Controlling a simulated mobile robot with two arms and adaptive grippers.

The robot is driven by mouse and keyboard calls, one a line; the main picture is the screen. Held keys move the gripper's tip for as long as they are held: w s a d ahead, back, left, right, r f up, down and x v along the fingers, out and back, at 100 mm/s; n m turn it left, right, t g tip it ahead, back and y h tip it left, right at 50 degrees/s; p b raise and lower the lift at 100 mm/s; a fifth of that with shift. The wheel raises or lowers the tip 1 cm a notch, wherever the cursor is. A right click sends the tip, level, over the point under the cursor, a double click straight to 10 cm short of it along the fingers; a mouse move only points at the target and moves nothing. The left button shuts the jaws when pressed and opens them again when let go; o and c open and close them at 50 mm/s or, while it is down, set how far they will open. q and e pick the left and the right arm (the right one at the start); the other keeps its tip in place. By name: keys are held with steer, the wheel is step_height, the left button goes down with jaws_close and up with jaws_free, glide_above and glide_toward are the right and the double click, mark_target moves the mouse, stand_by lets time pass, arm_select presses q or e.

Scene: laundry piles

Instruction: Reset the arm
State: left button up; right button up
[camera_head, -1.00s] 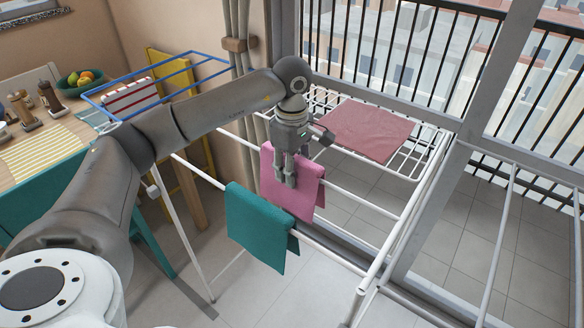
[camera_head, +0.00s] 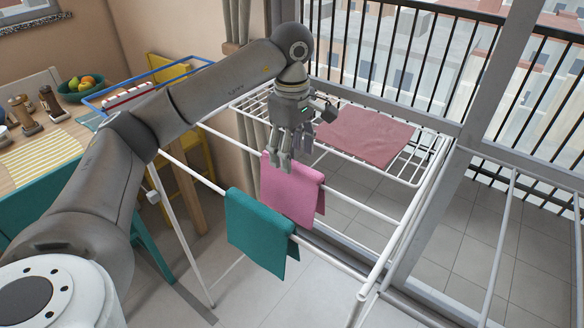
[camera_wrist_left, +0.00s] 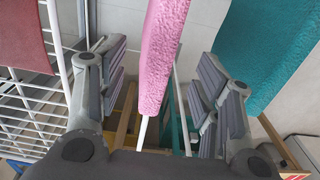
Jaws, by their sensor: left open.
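My left gripper (camera_head: 287,158) is open and empty in the head view, its fingers pointing down just above the top of the pink cloth. The pink cloth (camera_head: 293,195) hangs folded over a rod of the white drying rack (camera_head: 352,203). In the left wrist view, the gripper's fingers (camera_wrist_left: 155,90) stand wide apart, and the pink cloth (camera_wrist_left: 162,50) shows in the gap between them. A teal cloth (camera_head: 258,232) hangs over the nearer rod; it also shows at the upper right of the left wrist view (camera_wrist_left: 262,50). My right gripper is not in view.
A dusty-red cloth (camera_head: 366,136) lies flat on the rack's far wire shelf. A table (camera_head: 62,138) with a fruit bowl (camera_head: 83,90) and small bottles stands at the left. A yellow chair (camera_head: 165,72) is behind it. A railing and glass door frame stand at the right.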

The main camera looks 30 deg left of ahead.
arm_select(q)
steer(key=shift+r, duration=2.65)
steer(key=shift+r, duration=0.1)
